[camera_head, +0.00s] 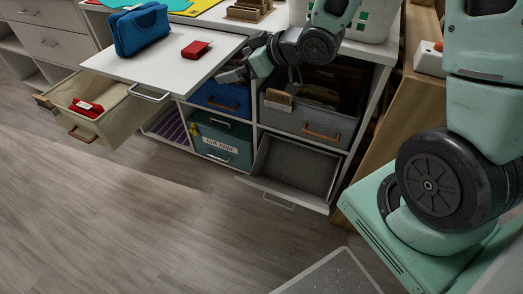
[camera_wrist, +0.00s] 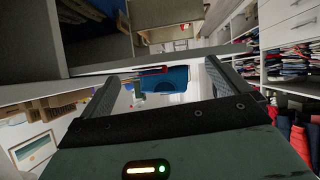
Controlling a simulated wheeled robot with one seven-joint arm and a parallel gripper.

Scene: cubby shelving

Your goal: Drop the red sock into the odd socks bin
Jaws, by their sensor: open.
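A small red folded item (camera_head: 195,49) lies on the white pull-out board; I cannot tell if it is the sock. Another red item with a white patch (camera_head: 86,107) lies in the beige pulled-out bin (camera_head: 112,128) at the left. No label reading odd socks is legible. A teal bin (camera_head: 222,143) bears a partly readable label. My gripper (camera_head: 236,73) is just right of the board's edge, beside the shelving. Its fingers (camera_wrist: 160,72) are apart and empty in the wrist view, where a blue case (camera_wrist: 166,79) and a bit of red show beyond them.
The blue case also stands on the white board (camera_head: 155,66). A grey bin (camera_head: 310,117) with items sits under the counter, right of my gripper. Below it, an empty drawer (camera_head: 292,170) stands open. A white basket (camera_head: 370,20) is on the counter. The wooden floor (camera_head: 150,220) in front is clear.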

